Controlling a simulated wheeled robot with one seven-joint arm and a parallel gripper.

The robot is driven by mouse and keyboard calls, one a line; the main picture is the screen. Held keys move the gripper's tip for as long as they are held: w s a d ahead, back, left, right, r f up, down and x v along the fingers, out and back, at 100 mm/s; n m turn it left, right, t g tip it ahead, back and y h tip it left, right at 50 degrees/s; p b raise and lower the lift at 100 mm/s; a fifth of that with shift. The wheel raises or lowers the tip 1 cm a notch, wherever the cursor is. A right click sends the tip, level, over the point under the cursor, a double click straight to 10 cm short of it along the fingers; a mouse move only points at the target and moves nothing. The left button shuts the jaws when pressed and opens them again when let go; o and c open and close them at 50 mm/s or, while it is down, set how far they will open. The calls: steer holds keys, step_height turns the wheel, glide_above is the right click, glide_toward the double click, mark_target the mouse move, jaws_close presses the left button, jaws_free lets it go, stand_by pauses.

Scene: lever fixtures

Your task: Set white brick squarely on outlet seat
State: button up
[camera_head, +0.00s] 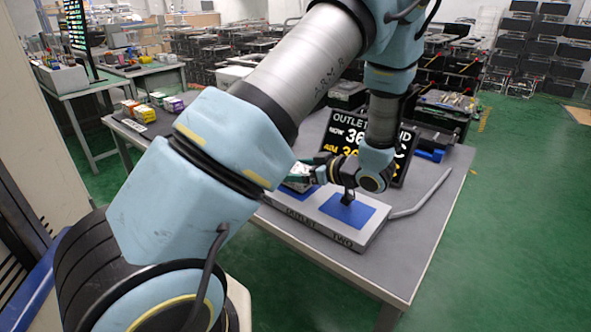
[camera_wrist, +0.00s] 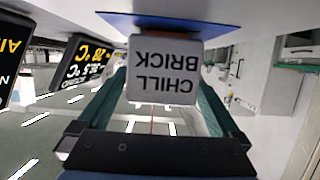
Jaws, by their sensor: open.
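The white brick (camera_wrist: 163,72), lettered CHILL BRICK, appears upside down in the wrist view. Its far end meets the blue pad (camera_wrist: 190,23) there, with a thin orange strip beside it. In the head view, a small pale part of the brick (camera_head: 299,187) shows under my gripper, over the left blue pad of the grey outlet base (camera_head: 318,228). My gripper (camera_head: 308,170) is open, its green fingers on either side of the brick in the wrist view (camera_wrist: 165,88). Whether the fingers touch it is unclear. My arm hides much of the left pad.
A grey bent bar (camera_head: 422,196) extends to the right. A black display (camera_head: 350,140) stands behind. Coloured boxes (camera_head: 139,110) sit at the table's far left.

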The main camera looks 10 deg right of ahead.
steer(key=shift+d+r, duration=0.1)
steer(key=shift+r, duration=0.1)
steer(key=b+v, duration=0.1)
steer(key=v, duration=1.1)
steer(key=shift+b, duration=0.4)
steer(key=w+a+r+m+h, duration=0.1)
steer(key=w+a+m+h, duration=0.2)
steer(key=w+h, duration=0.25)
steer(key=w+a+r+m+h, duration=0.2)
steer(key=w+a+h, duration=0.1)
steer(key=w+h, duration=0.25)
steer(key=s+a+f+m+g+y, duration=0.1)
steer(key=s+a+m+g, duration=0.3)
steer(key=s+a, duration=1.2)
steer(key=a+g, duration=0.2)
steer(key=g, duration=0.2)
steer(key=shift+s+a+f+m+g, duration=0.15)
steer(key=shift+s+f+m+g, duration=0.15)
steer(key=shift+s+f+m, duration=0.1)
